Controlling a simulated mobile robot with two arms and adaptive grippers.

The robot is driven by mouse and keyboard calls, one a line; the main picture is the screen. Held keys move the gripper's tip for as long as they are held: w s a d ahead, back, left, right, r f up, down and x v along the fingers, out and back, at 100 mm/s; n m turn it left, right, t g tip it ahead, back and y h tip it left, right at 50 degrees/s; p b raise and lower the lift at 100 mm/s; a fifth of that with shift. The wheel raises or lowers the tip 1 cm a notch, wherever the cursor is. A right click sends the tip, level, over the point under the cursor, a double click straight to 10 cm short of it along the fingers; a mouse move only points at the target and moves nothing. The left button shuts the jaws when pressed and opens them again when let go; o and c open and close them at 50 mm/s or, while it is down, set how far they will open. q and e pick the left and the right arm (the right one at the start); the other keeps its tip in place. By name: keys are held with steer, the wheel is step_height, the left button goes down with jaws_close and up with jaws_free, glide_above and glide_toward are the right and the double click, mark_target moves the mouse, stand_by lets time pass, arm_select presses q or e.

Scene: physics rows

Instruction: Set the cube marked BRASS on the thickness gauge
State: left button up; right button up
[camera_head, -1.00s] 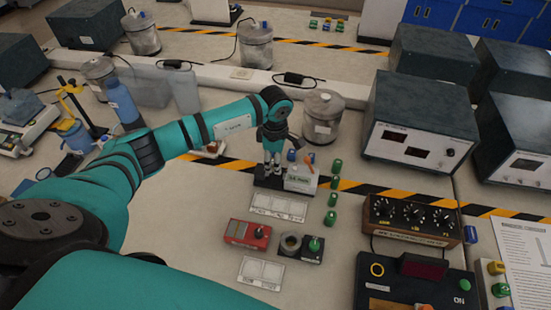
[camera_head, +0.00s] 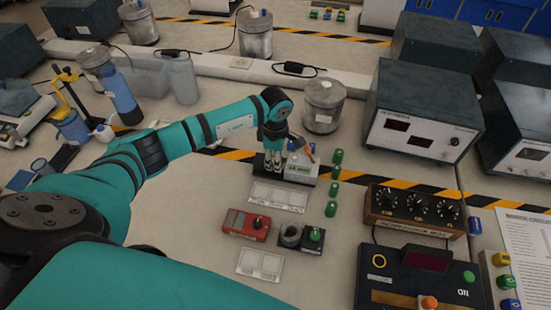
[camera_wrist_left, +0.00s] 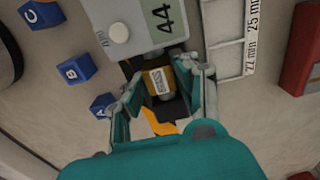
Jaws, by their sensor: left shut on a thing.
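My left gripper (camera_wrist_left: 160,105) is shut on a brass-coloured cube (camera_wrist_left: 157,81), with a finger on either side of it. The cube has a pale label whose letters are too small to read surely. In the head view my left gripper (camera_head: 271,155) points down at the left side of the thickness gauge (camera_head: 302,169), and the cube is hidden there. In the wrist view the gauge (camera_wrist_left: 148,22) shows a display reading 44 and a white knob. The cube is over or on its dark part; I cannot tell whether it touches. My right gripper is not in view.
Blue cubes marked C (camera_wrist_left: 40,15), B (camera_wrist_left: 76,69) and A (camera_wrist_left: 102,106) lie beside the gauge. Green cubes (camera_head: 333,190) stand to its right. A pale two-row tray (camera_head: 278,196) and a red box (camera_head: 243,225) lie in front. A metal canister (camera_head: 323,107) stands behind.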

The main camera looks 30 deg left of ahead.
arm_select(q)
steer(key=shift+f+b, duration=0.4)
steer(key=o, duration=1.5)
steer(key=shift+r, duration=0.15)
steer(key=shift+r+p, duration=1.1)
steer(key=shift+r, duration=0.45)
steer(key=shift+r+p, duration=1.35)
steer(key=shift+r, duration=1.05)
steer(key=shift+f, duration=0.1)
